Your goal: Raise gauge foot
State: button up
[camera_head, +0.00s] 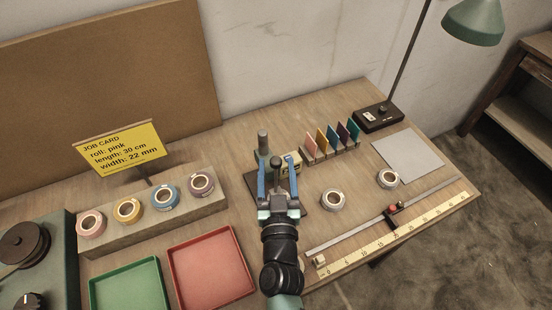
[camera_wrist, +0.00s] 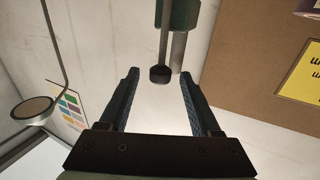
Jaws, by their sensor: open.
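The gauge stands mid-table, with a green body (camera_head: 263,157), a grey post top and a dark base plate (camera_head: 250,184). A cream part of it shows behind my right finger. In the wrist view its green part (camera_wrist: 179,14) is at the top, with a thin rod ending in a dark round piece (camera_wrist: 160,74), probably the foot, and a thicker grey post beside it. My gripper (camera_head: 277,163) is open in front of the gauge. In the wrist view my gripper (camera_wrist: 160,82) has the dark piece between its fingertips in the picture, with gaps both sides; contact is not visible. My arm hides the gauge's lower part.
Several tape rolls sit on a wooden rack (camera_head: 205,213) at left, before the job card (camera_head: 120,147). Green (camera_head: 126,289) and red (camera_head: 211,268) trays lie at front. Two rolls, a ruler (camera_head: 400,233), upright coloured cards (camera_head: 322,144) and a lamp (camera_head: 473,22) are at right.

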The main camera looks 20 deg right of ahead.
jog(key=shift+x, duration=1.15)
jog(key=shift+c, duration=0.2)
grip_shut()
dwell(0.5)
